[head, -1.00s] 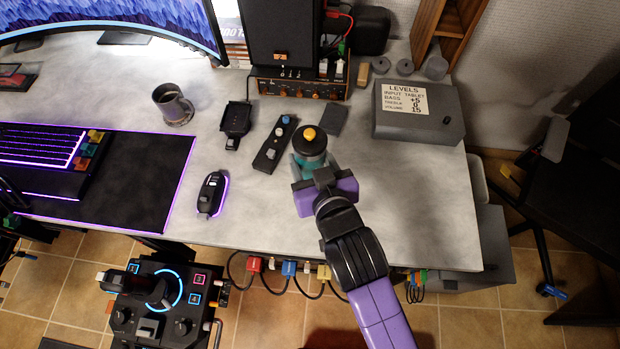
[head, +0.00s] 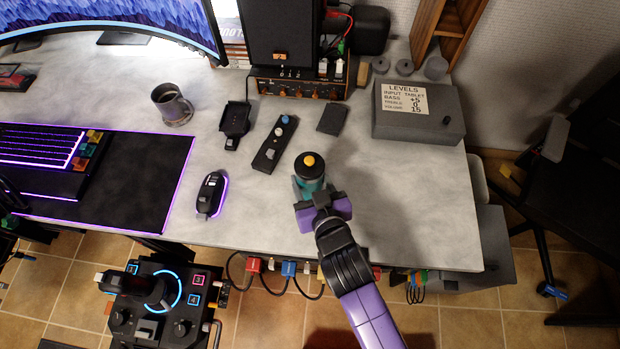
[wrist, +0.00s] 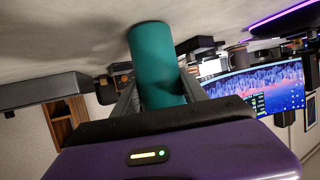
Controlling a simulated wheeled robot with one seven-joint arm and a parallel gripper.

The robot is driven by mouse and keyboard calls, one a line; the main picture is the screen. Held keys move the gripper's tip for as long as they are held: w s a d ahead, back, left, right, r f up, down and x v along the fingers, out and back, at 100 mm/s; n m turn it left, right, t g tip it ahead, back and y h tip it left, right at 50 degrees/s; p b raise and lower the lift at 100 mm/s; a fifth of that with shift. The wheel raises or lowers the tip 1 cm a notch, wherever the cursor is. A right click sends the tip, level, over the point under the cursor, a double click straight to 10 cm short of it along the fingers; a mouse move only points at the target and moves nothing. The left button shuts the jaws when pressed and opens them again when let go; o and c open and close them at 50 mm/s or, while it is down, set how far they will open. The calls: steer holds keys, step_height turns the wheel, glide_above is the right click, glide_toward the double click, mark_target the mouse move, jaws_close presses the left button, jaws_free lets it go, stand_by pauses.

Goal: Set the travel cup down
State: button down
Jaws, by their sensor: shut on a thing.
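The travel cup (head: 309,172) has a teal body, a black lid and a yellow button on top. In the head view it is upright over the front part of the grey desk (head: 400,215). My gripper (head: 318,200) is shut on the cup from the front side. In the wrist view the teal cup body (wrist: 157,65) stands between my two fingers, and the picture is upside down. The cup's bottom is close to the desk surface; I cannot tell whether it touches.
A grey box with a label (head: 418,112) stands at the back right. The desk right of the cup is clear.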

steer(key=c, duration=0.6)
jaws_free()
steer(key=shift+f, duration=0.1)
steer(key=shift+s+r, duration=0.1)
steer(key=shift+r, duration=0.1)
steer(key=v, duration=1.1)
steer(key=shift+s+d+r, duration=0.15)
steer(key=shift+s, duration=0.2)
